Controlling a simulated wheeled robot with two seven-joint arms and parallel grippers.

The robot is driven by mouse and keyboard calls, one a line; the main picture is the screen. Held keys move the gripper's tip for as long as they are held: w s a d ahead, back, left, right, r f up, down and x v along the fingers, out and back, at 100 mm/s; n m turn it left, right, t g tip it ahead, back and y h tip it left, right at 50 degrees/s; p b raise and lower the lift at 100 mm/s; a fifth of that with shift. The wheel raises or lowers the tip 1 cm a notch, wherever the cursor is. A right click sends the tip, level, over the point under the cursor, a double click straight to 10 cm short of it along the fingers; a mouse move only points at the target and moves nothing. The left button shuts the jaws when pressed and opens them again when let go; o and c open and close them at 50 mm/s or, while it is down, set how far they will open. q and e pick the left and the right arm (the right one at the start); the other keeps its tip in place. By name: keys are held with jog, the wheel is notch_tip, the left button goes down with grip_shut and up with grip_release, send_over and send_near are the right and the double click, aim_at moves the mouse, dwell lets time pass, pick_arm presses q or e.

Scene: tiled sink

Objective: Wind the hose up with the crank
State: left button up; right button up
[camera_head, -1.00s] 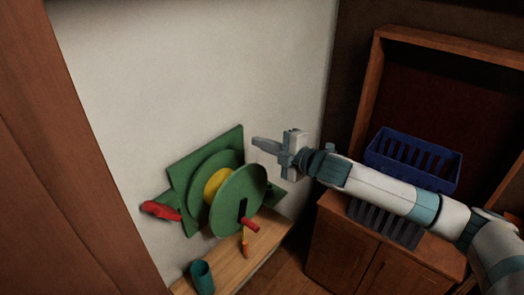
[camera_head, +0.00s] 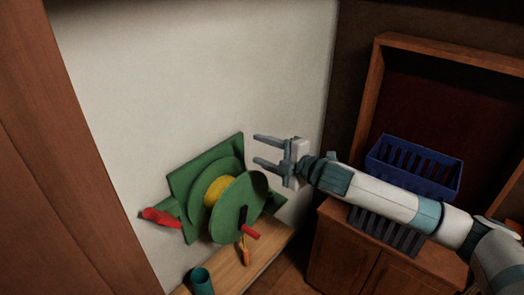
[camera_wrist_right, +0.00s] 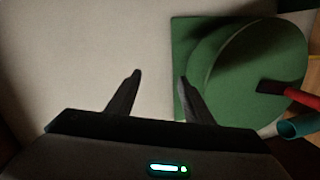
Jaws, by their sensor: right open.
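A green hose reel (camera_head: 238,205) is mounted on the white wall, with a yellow hose (camera_head: 216,188) wound on its core. A crank with a dark arm and a red handle (camera_head: 251,231) sits on the reel's front disc. A red nozzle-like piece (camera_head: 161,217) sticks out at the reel's left. My right gripper (camera_head: 256,150) is open and empty, above and right of the reel, apart from it. In the right wrist view the gripper's fingers (camera_wrist_right: 160,78) are spread, with the green reel (camera_wrist_right: 255,75) and red crank handle (camera_wrist_right: 295,102) to the right. My left gripper is not in view.
A wooden bench (camera_head: 265,252) below the reel holds a teal cup (camera_head: 202,281). An orange-handled object (camera_head: 244,250) is by the bench under the crank. A blue basket (camera_head: 414,166) stands on the wooden cabinet (camera_head: 338,240) at right. Bare wall lies above the reel.

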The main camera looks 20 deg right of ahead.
jog(key=f+v, duration=0.1)
jog(key=v, duration=0.6)
jog(key=shift+s+d, duration=0.25)
jog(key=shift+d, duration=0.25)
jog(key=shift+f, duration=0.1)
dwell(0.4)
